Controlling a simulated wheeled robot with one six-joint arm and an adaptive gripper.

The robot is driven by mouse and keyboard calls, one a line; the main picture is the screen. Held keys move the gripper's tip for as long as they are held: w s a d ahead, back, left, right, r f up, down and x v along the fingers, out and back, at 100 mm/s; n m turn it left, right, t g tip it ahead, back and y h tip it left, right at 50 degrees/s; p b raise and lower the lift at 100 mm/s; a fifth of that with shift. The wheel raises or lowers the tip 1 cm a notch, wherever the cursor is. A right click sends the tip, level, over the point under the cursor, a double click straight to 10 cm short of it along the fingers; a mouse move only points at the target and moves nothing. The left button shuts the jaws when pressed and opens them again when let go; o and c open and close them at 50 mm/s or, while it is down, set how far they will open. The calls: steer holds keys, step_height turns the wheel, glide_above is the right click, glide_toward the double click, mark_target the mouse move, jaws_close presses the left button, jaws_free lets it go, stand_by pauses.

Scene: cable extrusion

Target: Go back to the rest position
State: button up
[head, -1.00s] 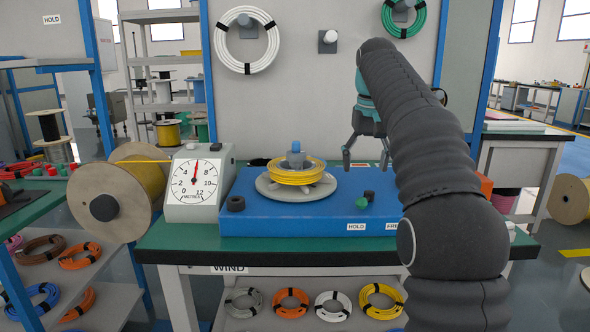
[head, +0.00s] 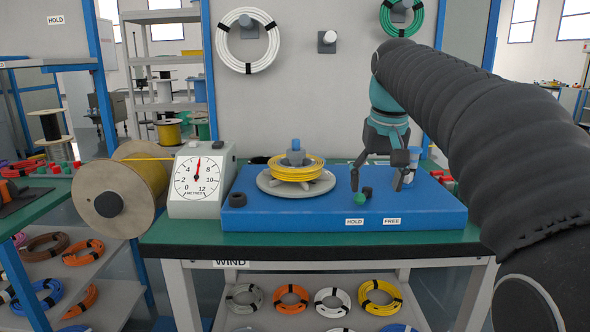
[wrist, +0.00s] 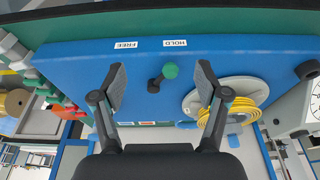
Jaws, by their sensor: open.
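My gripper (head: 379,179) is open and empty in the head view, above the right part of the blue winding base (head: 290,222). In the wrist view its two fingers (wrist: 162,88) stand apart, with a green-knobbed lever (wrist: 170,71) showing between them beyond the tips. That lever (head: 361,197) sits near the HOLD and FREE labels. A coil of yellow cable (head: 297,168) lies on the grey turntable (head: 270,186) to the left of my gripper; it also shows in the wrist view (wrist: 241,117).
A metre dial (head: 199,181) and a wooden spool of yellow cable (head: 121,196) stand at the left. White (head: 247,40) and green (head: 402,14) coils hang on the back panel. Several coils lie on the shelf below the green bench (head: 450,246). Small red and green parts lie behind the base's right side.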

steer(key=s+f+t, duration=0.1)
steer(key=s+f, duration=0.8)
steer(key=s, duration=0.3)
steer(key=s+f+t, duration=0.1)
steer(key=s+f, duration=0.9)
steer(key=s, duration=0.2)
steer(key=shift+s+f+t, duration=0.25)
steer(key=shift+s+t, duration=0.05)
steer(key=shift+t, duration=0.1)
